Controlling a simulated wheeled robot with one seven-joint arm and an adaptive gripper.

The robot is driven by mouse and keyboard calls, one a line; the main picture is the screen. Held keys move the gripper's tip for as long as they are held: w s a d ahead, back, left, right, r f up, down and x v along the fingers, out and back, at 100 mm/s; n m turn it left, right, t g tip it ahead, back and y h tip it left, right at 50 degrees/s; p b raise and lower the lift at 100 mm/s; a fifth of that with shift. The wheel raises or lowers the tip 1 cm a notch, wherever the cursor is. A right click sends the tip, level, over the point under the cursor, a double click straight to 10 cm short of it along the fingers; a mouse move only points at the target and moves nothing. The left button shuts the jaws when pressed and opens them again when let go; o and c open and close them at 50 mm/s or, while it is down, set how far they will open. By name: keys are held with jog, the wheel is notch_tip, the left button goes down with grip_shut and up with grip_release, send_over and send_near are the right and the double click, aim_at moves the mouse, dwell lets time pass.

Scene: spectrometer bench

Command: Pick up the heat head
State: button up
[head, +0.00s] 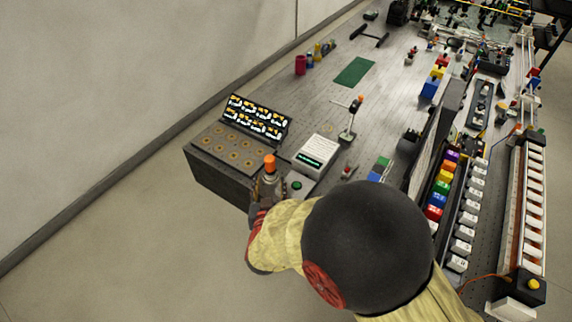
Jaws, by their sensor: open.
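An upright piece with an orange top (269,163) and a grey lower body, which looks like the heat head, stands at the front left of the bench beside the panel with round sockets. My gripper (267,186) is open and right at its lower body. My arm hides part of this area, and I cannot tell whether the fingers touch the piece.
The socket panel (225,148) and a lit display (256,118) lie left of my gripper. A white device with a green screen (317,152) stands close on the right. Coloured blocks (441,187) and racks fill the right side. The back-left bench has clear room around a green mat (354,72).

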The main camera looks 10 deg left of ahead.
aim_at(270, 172)
jog(key=shift+x, duration=0.9)
jog(key=x, duration=0.2)
jog(key=b+x, duration=0.1)
jog(key=x, duration=0.1)
jog(key=b+x, duration=0.1)
jog(key=x, duration=0.1)
jog(key=shift+a+r, duration=0.1)
jog(key=shift+r, duration=0.25)
jog(key=c, duration=0.4)
grip_shut()
